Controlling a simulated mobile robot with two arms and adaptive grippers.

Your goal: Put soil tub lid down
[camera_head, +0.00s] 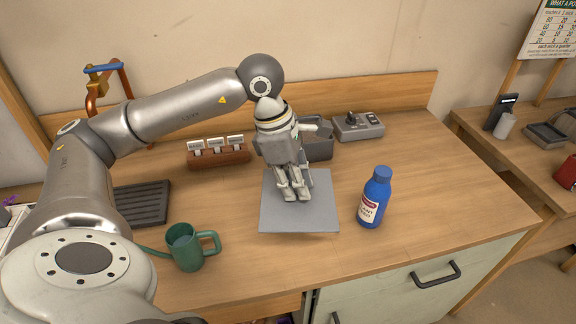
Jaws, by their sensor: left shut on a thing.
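The soil tub lid looks to be the flat grey square panel (318,215) over the middle of the wooden counter. My left gripper (293,193) points down and is shut on the lid near its middle; the exact grip point is partly hidden by the fingers. The lid looks about level, and I cannot tell whether its underside touches the counter. A dark grey open box (319,151), perhaps the soil tub, stands behind my gripper and is partly hidden by it. My right gripper is not in view.
A blue bottle (374,198) stands right of the lid. A green mug (186,248) stands front left. A label holder (218,157) and a grey device (358,126) stand behind. A black ridged tray (143,203) lies left. The counter's right part is clear.

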